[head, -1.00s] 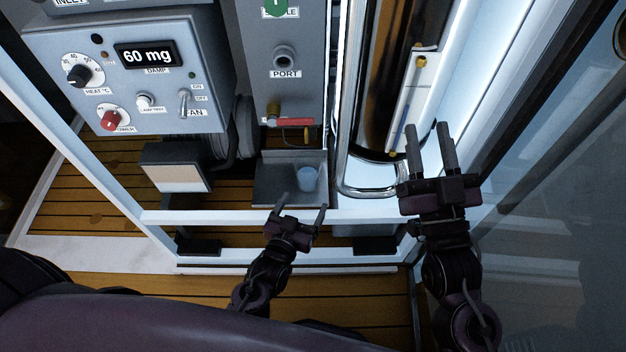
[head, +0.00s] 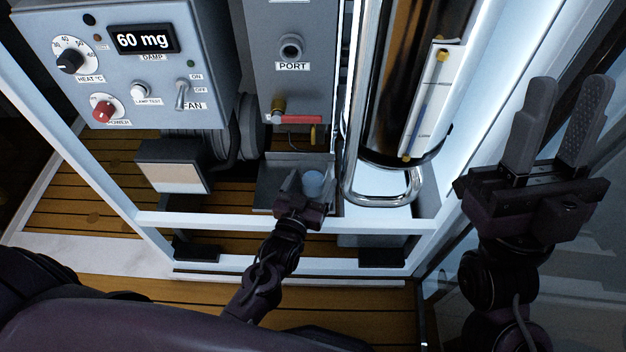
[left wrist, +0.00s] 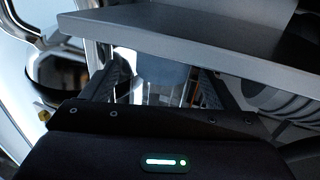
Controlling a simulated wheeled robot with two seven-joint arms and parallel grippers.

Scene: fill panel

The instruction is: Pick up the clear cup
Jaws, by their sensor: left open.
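The clear cup (head: 313,184), small and bluish, stands on a grey tray (head: 265,198) below the port. My left gripper (head: 309,181) is open, its fingers at the near side of the cup, one to either side of it in the head view. In the left wrist view a pale bluish see-through shape, likely the cup (left wrist: 165,72), shows between the open fingers (left wrist: 160,78). I cannot tell whether the fingers touch it. My right gripper (head: 568,90) is open and empty, raised at the right.
A white frame bar (head: 230,219) runs in front of the tray, under my left arm. A red-handled valve (head: 297,119) hangs above the tray. A shiny metal cylinder (head: 385,185) stands just right, and a box with a pale face (head: 172,180) sits left.

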